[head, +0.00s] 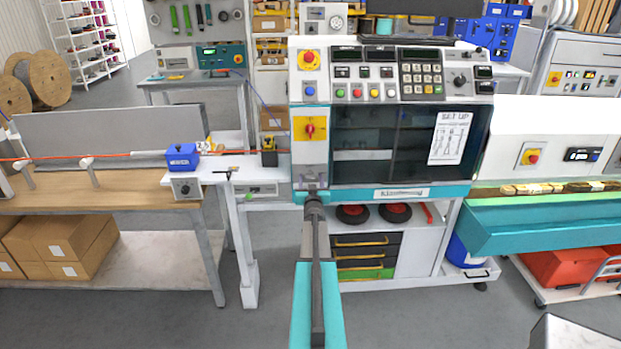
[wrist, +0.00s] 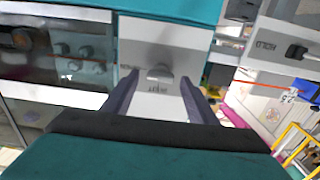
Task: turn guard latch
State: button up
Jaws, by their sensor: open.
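The guard latch (wrist: 154,72) is a small grey knob on a light grey plate (wrist: 135,47), with small lettering that I cannot read, in the wrist view. My gripper (wrist: 159,82) is open, with one dark finger on each side of the knob. No contact between fingers and knob is clear. In the head view my gripper (head: 312,186) is at the lower left column of the machine, and the latch itself is hidden or too small to tell. The dark guard window (head: 400,140) is right of that column and looks closed.
A yellow plate with a red knob (head: 309,128) sits above my gripper. A white side table with a blue box (head: 181,158) stands left. A teal trough (head: 540,222) stands right. Grey floor (head: 430,315) is clear in front of the machine.

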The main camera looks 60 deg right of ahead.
jog(key=shift+w+d, duration=0.25)
jog(key=shift+d, duration=0.05)
jog(key=c, duration=1.1)
jog(key=shift+o, duration=0.2)
